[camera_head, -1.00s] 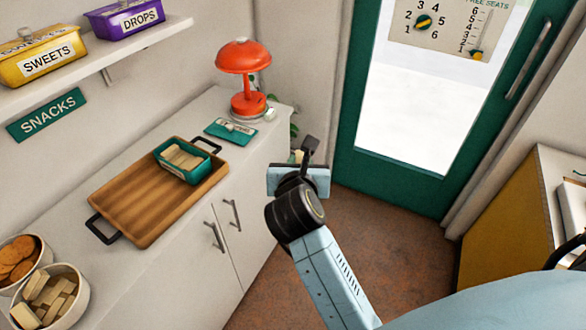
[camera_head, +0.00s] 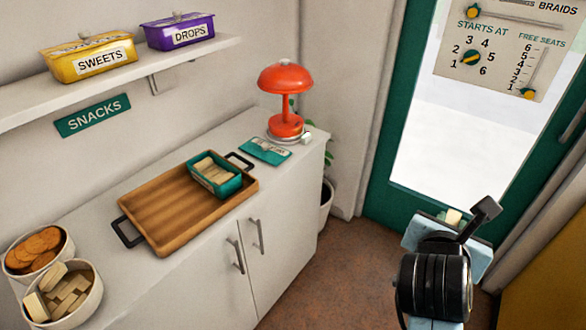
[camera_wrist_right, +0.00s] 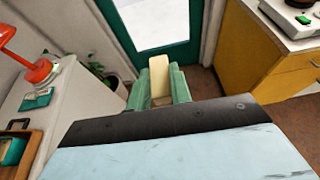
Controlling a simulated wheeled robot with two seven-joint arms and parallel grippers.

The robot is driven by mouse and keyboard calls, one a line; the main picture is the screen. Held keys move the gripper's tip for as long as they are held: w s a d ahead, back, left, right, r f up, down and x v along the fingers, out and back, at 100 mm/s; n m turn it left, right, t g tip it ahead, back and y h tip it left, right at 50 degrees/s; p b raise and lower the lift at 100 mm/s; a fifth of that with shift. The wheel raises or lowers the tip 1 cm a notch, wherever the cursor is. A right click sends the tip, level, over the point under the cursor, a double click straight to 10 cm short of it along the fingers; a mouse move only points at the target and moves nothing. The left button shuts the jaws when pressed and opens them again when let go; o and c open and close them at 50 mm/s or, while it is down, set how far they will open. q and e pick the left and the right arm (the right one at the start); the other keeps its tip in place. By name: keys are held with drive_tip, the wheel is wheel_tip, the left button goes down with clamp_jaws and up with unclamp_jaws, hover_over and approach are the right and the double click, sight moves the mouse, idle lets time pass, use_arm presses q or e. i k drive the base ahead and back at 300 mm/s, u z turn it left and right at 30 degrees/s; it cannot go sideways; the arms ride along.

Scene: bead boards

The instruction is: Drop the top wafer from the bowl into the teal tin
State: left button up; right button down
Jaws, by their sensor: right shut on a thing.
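My right gripper (camera_head: 452,222) is over the floor, well to the right of the counter. It is shut on a pale wafer (camera_wrist_right: 158,78), which stands between the green fingers in the right wrist view; its tip also shows in the head view (camera_head: 453,216). The teal tin (camera_head: 230,187) holds several wafers and stands at the far right end of the wooden tray (camera_head: 165,222). The white bowl of wafers (camera_head: 88,312) is at the front left of the counter, with several wafers piled in it. My left gripper is not in view.
A bowl of round biscuits (camera_head: 62,258) stands behind the wafer bowl. A red lamp (camera_head: 285,85) and a teal packet or card (camera_head: 265,151) are beyond the tray. Yellow (camera_head: 60,68) and purple tins (camera_head: 157,38) sit on the shelf above. Most of the tray is bare.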

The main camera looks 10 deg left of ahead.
sight(221, 173)
drive_tip(key=z, duration=0.4)
drive_tip(key=i, duration=1)
drive_tip(key=u, duration=2.9)
